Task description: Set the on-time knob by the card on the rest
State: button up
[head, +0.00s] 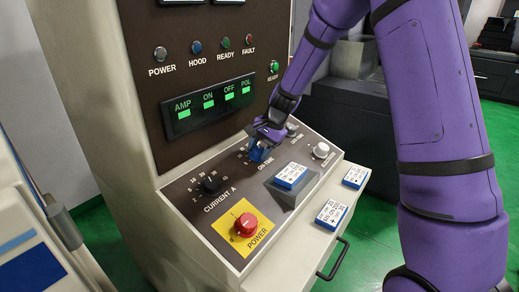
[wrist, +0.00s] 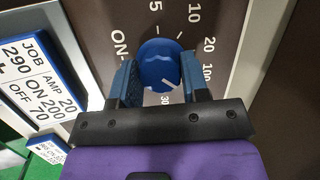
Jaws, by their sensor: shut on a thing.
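The blue on-time knob (wrist: 157,66) sits between the two fingers of my gripper (wrist: 159,82) in the wrist view, with both fingers at its sides. Its white pointer line slants to the lower right in that view. Readable scale marks include 5, 10, 20 and 100; others are partly hidden by a finger. In the head view my gripper (head: 261,141) covers part of the knob (head: 260,153). The card on the rest (head: 291,175) is white with a blue edge; in the wrist view the card (wrist: 38,68) reads JOB 290, ON 200, and AMP 20.
Two other cards lie to the right, one on the ledge front (head: 331,215) and one farther back (head: 355,178). A black current knob (head: 210,184), a red power knob (head: 246,224) and a pale knob (head: 321,150) stand on the panel. A drawer handle (head: 335,260) juts out below.

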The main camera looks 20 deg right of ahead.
jog(key=shift+m+t, duration=0.3)
jog(key=shift+m, duration=0.9)
jog(key=o, duration=0.9)
jog(key=shift+o, duration=0.2)
jog(key=v, duration=1)
jog(key=shift+d+r, duration=0.3)
jog(key=shift+s, duration=0.1)
